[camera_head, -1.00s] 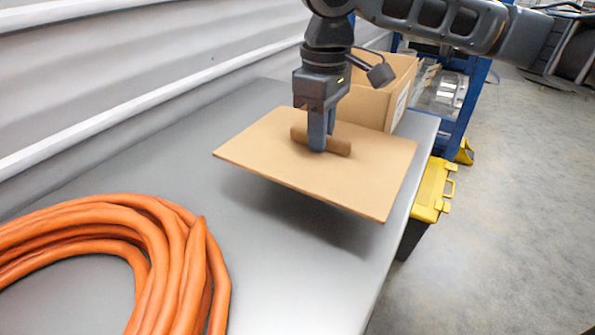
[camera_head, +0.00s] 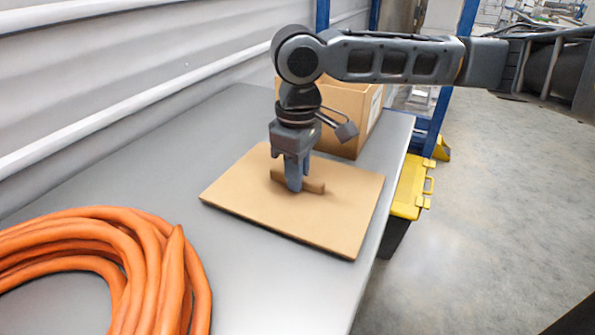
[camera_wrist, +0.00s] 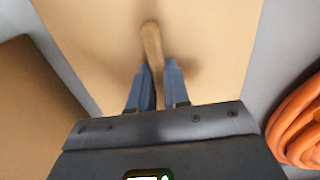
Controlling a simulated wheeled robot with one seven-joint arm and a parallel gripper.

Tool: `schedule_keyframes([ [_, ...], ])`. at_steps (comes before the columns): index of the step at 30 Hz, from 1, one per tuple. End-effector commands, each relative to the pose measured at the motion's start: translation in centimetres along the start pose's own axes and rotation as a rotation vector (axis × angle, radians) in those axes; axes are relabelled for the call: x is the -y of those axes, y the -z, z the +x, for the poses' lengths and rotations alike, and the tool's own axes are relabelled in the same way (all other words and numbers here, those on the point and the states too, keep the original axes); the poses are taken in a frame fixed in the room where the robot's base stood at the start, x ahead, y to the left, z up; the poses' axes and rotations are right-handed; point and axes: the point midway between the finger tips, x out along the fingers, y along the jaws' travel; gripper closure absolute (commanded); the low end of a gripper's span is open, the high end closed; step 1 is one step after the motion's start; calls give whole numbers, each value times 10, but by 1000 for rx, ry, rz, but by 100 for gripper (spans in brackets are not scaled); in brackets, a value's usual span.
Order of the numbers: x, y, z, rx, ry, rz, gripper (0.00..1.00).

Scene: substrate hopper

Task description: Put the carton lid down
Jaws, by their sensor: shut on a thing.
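The carton lid (camera_head: 330,215) is a flat tan board with a brown bar handle (camera_head: 313,187) across its middle. It lies level at the table surface, with only a thin dark line under its front edge; I cannot tell whether it fully touches. My gripper (camera_head: 294,188) points down and is shut on the handle. In the wrist view the two fingers (camera_wrist: 158,75) sit either side of the handle (camera_wrist: 152,42), over the lid (camera_wrist: 215,35). The open carton (camera_head: 345,105) stands behind the lid, partly hidden by my arm.
The grey table (camera_head: 120,175) is bare left of the lid. A coiled orange hose (camera_head: 150,265) lies at the front left and shows at right in the wrist view (camera_wrist: 303,120). The table's right edge is close to the lid. A yellow-topped case (camera_head: 408,190) stands beyond it.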

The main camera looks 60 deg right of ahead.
Motion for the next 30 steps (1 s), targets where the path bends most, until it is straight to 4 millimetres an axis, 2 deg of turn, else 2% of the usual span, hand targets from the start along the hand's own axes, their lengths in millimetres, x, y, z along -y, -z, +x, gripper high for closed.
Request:
schedule_keyframes([
  [1, 0, 0, 1, 0, 0, 0, 81],
  [9, 0, 0, 1, 1, 0, 0, 58],
  [19, 0, 0, -7, 0, -1, 0, 58],
  [23, 0, 0, -26, -2, 0, 0, 58],
  [30, 0, 1, -76, -2, -2, -1, 58],
])
